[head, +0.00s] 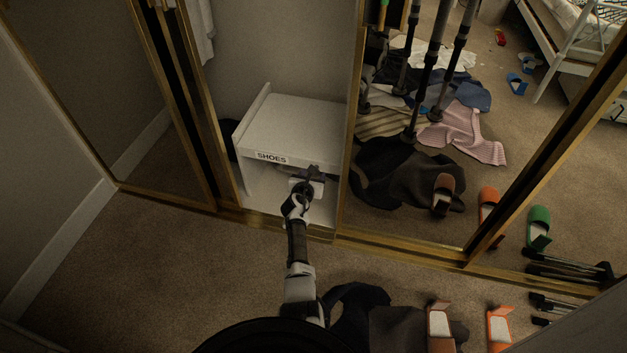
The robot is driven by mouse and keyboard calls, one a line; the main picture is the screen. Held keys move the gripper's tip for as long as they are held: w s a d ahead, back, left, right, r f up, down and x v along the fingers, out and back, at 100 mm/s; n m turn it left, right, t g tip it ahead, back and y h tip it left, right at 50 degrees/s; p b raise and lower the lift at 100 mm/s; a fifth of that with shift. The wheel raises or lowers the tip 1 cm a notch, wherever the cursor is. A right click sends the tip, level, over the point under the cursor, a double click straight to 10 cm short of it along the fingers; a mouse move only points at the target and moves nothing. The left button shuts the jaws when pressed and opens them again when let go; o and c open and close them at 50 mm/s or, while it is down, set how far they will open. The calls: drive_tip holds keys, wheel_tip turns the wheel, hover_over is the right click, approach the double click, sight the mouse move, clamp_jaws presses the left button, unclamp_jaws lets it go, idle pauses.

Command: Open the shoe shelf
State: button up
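The shoe shelf (295,125) is a white box unit labelled "SHOES" on its upper front edge. It stands inside the closet, in the gap between the gold-framed sliding mirror doors. Below the label, its front shows a paler opening or panel, partly hidden by my arm. My gripper (312,176) is at the shelf's front, right of the label and just below the top edge. It overlaps the shelf in this view; I cannot tell whether it touches. The fingers are dark and small, so whether they are open or shut is unclear.
The right mirror door (430,150) reflects clothes, slippers and a bed. Its gold frame (350,120) stands close right of the shelf. A gold floor track (285,222) crosses in front. Orange slippers (499,328) and dark clothing lie on the carpet at lower right. Carpet at left is clear.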

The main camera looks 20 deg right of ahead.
drive_tip(key=shift+b+x, duration=0.45)
drive_tip(key=shift+x, duration=0.45)
drive_tip(key=shift+c, duration=0.3)
clamp_jaws()
